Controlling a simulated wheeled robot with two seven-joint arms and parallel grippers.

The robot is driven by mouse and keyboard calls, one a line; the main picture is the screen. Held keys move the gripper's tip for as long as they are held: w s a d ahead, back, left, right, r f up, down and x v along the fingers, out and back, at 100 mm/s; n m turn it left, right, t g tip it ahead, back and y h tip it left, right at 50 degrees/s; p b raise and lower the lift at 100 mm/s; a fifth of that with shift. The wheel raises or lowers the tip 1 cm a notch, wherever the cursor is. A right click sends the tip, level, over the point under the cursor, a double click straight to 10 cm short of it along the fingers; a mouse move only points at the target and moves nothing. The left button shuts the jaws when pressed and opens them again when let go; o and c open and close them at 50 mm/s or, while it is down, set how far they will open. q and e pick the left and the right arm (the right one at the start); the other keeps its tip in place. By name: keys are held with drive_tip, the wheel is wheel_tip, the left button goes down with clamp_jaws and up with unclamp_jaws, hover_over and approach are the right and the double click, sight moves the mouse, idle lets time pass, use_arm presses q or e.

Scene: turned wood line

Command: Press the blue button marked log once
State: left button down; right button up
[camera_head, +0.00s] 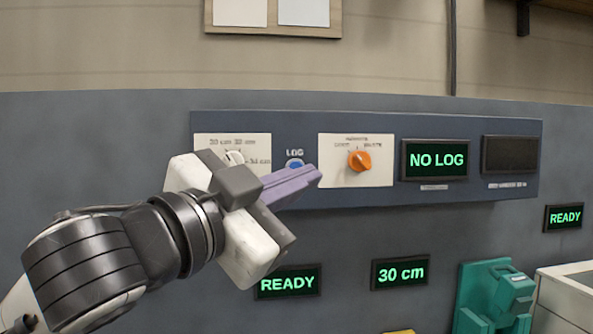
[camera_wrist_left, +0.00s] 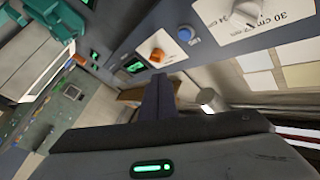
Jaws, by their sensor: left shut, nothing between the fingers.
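The blue button (camera_head: 295,163) sits on the dark blue control panel under the word LOG, between two white dial plates. It also shows in the left wrist view (camera_wrist_left: 186,33). My left gripper (camera_head: 318,174) is shut and empty, with its purple fingers pointing right. In the head view its fingertips lie just below and right of the button and overlap the panel. In the wrist view the fingers (camera_wrist_left: 160,82) appear apart from the button. The display (camera_head: 437,160) right of the orange knob reads NO LOG. My right gripper is not in view.
The orange knob (camera_head: 360,160) is right of the button, and a white knob (camera_head: 235,157) is left of it, partly behind my gripper. Lower displays read READY (camera_head: 287,283) and 30 cm (camera_head: 399,272). A teal machine part (camera_head: 490,298) stands at lower right.

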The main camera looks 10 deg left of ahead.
use_arm(q)
drive_tip(key=w+a, duration=0.3)
drive_tip(key=w, duration=0.3)
drive_tip(key=shift+w, duration=0.35)
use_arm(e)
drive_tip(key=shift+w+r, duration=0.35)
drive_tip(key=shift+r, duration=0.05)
use_arm(q)
drive_tip(key=shift+d, duration=0.1)
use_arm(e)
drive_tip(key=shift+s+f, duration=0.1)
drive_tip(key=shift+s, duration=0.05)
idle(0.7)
use_arm(q)
drive_tip(key=shift+w+p, duration=0.1)
drive_tip(key=shift+p, duration=0.3)
drive_tip(key=shift+w+a, duration=0.2)
drive_tip(key=shift+w, duration=0.05)
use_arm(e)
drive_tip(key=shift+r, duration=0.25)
